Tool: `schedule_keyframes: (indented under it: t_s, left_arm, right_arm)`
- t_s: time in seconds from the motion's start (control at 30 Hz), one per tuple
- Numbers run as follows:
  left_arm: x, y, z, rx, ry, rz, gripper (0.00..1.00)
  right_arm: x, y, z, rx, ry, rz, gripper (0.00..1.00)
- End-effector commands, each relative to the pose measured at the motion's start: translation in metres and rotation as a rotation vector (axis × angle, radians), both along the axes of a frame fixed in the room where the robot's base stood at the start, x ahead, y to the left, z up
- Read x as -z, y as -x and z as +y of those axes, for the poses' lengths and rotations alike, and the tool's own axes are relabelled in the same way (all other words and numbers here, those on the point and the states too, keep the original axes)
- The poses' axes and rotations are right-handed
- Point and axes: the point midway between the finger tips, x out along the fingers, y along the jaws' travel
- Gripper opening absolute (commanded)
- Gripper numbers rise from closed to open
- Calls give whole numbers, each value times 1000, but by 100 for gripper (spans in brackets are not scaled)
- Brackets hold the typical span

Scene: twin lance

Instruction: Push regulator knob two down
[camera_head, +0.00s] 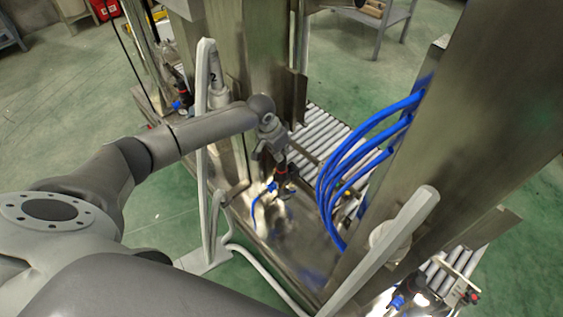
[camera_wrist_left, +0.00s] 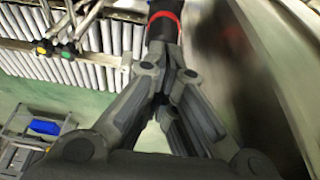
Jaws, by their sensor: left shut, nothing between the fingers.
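A black regulator knob with a red ring (camera_head: 281,172) stands on a regulator with blue fittings in the middle of the metal frame. In the left wrist view the knob (camera_wrist_left: 164,22) shows at the top centre, directly beyond my fingertips. My left gripper (camera_head: 273,147) is shut and empty, pointing down at the knob's top. In the left wrist view the fingers of my left gripper (camera_wrist_left: 170,55) meet close to the knob; whether they touch it I cannot tell. No number shows on the knob. My right gripper is out of view.
Blue hoses (camera_head: 345,155) arc from a tall steel panel (camera_head: 440,160) right of the knob. A pale lance marked 2 (camera_head: 215,80) stands behind my left arm. Another regulator (camera_head: 408,290) sits at lower right. A roller conveyor (camera_head: 322,135) lies behind.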

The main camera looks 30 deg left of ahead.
Motion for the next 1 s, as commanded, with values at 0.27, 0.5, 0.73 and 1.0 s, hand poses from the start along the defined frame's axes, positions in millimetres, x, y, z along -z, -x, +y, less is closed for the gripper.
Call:
schedule_keyframes:
  t_s: [0.27,0.5,0.73,1.0]
  left_arm:
    - [1,0,0,0,0,0,0]
    - [5,0,0,0,0,0,0]
    - [9,0,0,-1,0,0,0]
    - [15,0,0,0,0,0,0]
  right_arm:
    - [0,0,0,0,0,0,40]
    - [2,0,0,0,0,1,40]
    - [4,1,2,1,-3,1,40]
    - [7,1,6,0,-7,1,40]
